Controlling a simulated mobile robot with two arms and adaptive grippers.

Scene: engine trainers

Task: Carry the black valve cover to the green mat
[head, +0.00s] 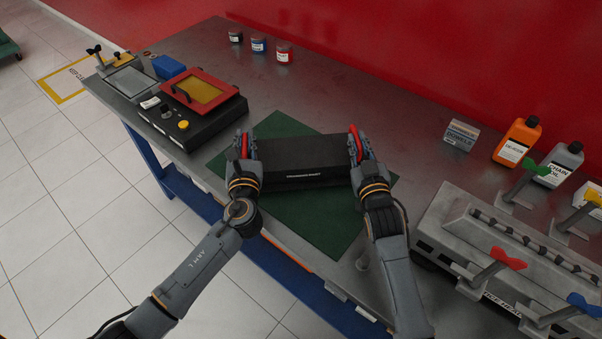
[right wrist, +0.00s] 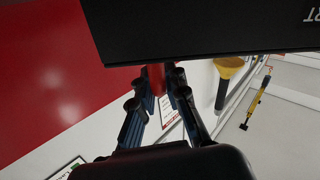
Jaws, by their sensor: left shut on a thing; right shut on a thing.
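The black valve cover (head: 300,162) is a long dark box with pale lettering on its front side. It is over the green mat (head: 318,218) in the head view; I cannot tell whether it touches the mat. My left gripper (head: 246,150) is shut on its left end, and my right gripper (head: 358,148) is shut on its right end. The cover (right wrist: 200,28) also fills the top of the right wrist view, above the fingers of my right gripper (right wrist: 158,80). The cover hides the middle of the mat.
A black device with a red-framed yellow window (head: 200,92) stands left of the mat. A grey engine block (head: 500,255) with coloured-handled clamps is at the right. An orange bottle (head: 517,142), a grey bottle (head: 560,163) and a small box (head: 460,135) stand at the back right.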

